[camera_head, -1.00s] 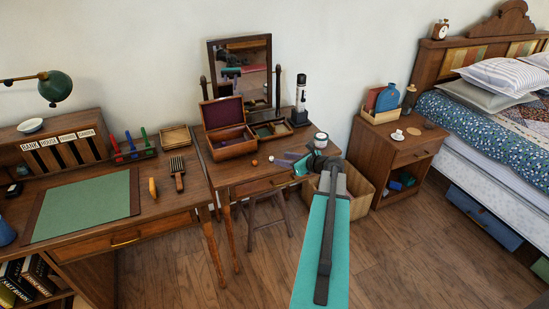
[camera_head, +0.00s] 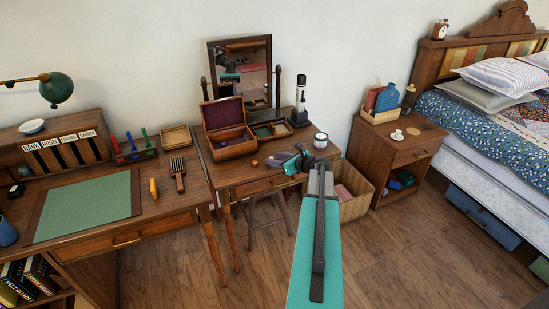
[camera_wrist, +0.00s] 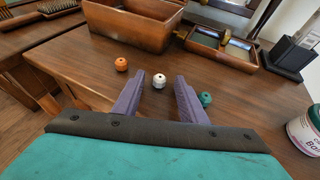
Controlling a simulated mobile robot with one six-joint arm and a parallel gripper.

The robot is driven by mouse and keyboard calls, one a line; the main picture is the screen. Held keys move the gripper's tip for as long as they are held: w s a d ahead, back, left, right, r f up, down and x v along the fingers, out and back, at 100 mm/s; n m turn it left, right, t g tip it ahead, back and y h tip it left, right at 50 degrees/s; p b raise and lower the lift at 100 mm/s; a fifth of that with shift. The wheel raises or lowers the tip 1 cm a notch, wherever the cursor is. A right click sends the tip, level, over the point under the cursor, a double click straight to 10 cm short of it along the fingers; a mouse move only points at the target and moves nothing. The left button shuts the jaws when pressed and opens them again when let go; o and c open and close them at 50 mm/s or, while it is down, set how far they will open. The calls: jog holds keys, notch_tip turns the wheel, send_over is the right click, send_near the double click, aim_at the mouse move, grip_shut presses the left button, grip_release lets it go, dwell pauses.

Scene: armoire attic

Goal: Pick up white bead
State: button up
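The white bead (camera_wrist: 159,82) is a small ball with a dark hole in its top, on the brown dressing table (camera_wrist: 240,110). In the wrist view it shows between the tips of the two purple fingers of my gripper (camera_wrist: 160,93). The fingers are apart, with nothing held; the bead looks slightly beyond the tips. An orange bead (camera_wrist: 121,64) lies to the left of the fingers. A teal bead (camera_wrist: 205,99) lies close beside the right finger, partly hidden by it. In the head view my gripper (camera_head: 292,162) is over the table's front right part; I cannot make out the white bead there.
A wooden box with its lid open (camera_head: 232,150) and a divided tray (camera_wrist: 222,47) stand behind the beads. A white jar (camera_head: 320,140) stands at the right, and a dark stand (camera_wrist: 287,58) behind it. The mirror (camera_head: 241,75) is at the back.

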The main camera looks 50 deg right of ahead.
jog(key=shift+w+f, duration=0.1)
jog(key=shift+w, duration=0.2)
jog(key=shift+c, duration=0.3)
grip_shut()
